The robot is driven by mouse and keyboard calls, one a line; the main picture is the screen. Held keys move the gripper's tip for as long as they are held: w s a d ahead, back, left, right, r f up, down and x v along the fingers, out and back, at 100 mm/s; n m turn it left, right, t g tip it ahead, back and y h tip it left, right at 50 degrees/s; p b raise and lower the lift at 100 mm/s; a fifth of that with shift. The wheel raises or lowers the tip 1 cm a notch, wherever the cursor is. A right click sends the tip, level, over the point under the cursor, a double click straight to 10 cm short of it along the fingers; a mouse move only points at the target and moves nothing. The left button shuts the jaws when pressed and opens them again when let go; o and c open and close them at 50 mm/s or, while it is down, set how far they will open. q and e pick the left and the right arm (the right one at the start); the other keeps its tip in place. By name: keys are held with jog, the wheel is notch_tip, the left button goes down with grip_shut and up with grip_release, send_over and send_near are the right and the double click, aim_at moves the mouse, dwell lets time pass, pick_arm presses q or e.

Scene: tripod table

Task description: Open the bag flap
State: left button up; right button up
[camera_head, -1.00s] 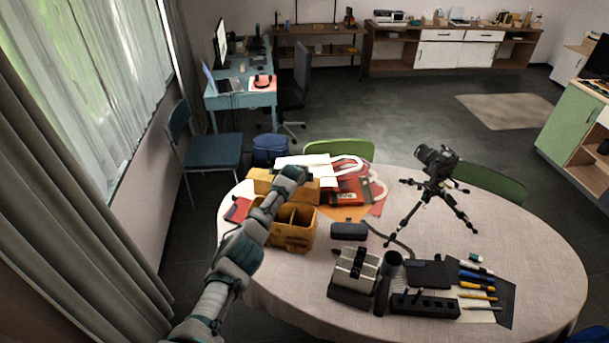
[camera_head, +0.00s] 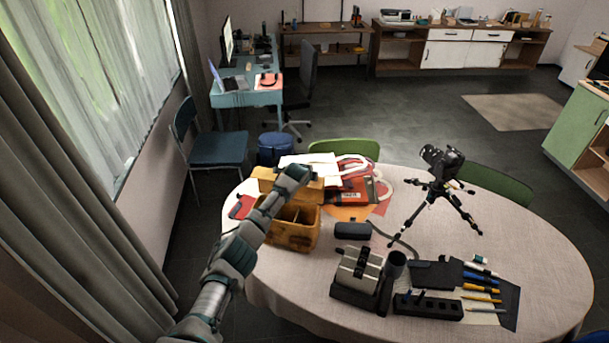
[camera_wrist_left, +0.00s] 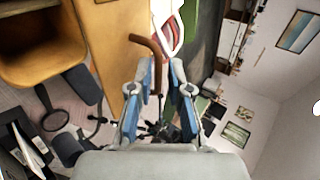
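The mustard-yellow bag (camera_head: 290,236) stands at the left end of the round table. Its top is open and shows divided compartments. Its flap (camera_head: 262,184) is raised at the bag's far side, partly hidden by my left arm. My left gripper (camera_head: 302,172) is over the flap. In the left wrist view, the orange flap (camera_wrist_left: 112,45) lies left of my left gripper (camera_wrist_left: 160,66), whose blue fingers are apart. A brown handle (camera_wrist_left: 150,44) curves between or just beyond the fingers; contact is unclear. The bag's hollow inside (camera_wrist_left: 45,35) shows at upper left. My right gripper is out of view.
A red-and-white tote bag (camera_head: 352,190) lies behind the yellow bag. A dark case (camera_head: 352,230), a grey-and-black device (camera_head: 358,270) and a camera on a tripod (camera_head: 440,190) stand to the right. The tablecloth (camera_head: 530,230) is bare at far right.

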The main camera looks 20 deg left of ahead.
pick_arm(q)
jog(key=v, duration=1)
jog(key=shift+s, duration=0.2)
jog(key=shift+f, duration=0.1)
